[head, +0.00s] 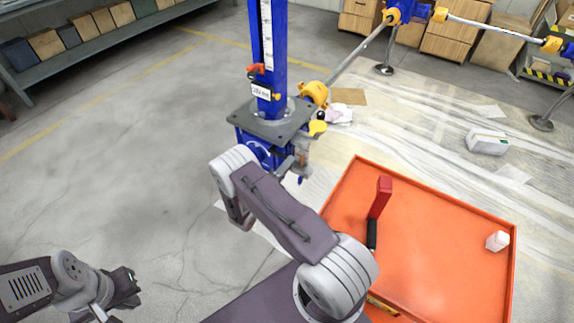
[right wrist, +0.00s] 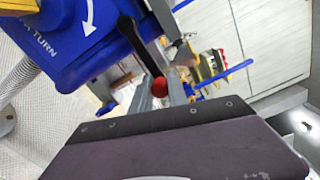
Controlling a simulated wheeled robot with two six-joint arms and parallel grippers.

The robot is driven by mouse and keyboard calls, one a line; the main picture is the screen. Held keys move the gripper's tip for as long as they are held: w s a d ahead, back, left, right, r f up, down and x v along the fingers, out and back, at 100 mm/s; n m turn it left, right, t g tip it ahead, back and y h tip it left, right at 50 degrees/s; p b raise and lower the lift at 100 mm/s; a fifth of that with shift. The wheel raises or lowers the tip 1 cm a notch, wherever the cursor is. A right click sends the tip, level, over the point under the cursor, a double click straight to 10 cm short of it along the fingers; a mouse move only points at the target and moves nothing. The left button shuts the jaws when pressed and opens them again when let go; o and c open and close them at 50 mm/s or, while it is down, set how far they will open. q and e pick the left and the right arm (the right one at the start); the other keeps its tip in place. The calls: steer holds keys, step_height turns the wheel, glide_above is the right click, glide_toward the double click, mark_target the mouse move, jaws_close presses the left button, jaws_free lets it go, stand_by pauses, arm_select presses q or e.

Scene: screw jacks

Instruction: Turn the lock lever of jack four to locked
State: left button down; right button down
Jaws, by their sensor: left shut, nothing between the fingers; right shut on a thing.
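A blue screw jack (head: 268,60) stands upright in the upper middle of the head view, with a scale on its column and a tag too small to read surely. In the right wrist view its blue housing (right wrist: 75,45) shows a white curved arrow and the word TURN. A black lever (right wrist: 140,45) with a red knob (right wrist: 160,86) runs beside the housing. My right gripper (right wrist: 158,92) is shut on the red knob. In the head view my right arm partly hides the jack's lower body. My left gripper (head: 132,285) is shut and empty at the lower left, away from the jack.
A shaft with yellow couplings (head: 315,93) runs from the jack to the upper right. A white box (head: 487,142) lies behind. The floor at left is clear.

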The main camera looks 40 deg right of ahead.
steer(key=shift+w+r, duration=0.15)
steer(key=shift+r, duration=0.1)
steer(key=c, duration=1.3)
jaws_free()
steer(key=shift+f, duration=0.1)
steer(key=shift+a, duration=0.2)
steer(key=v, duration=0.9)
steer(key=shift+d, duration=0.15)
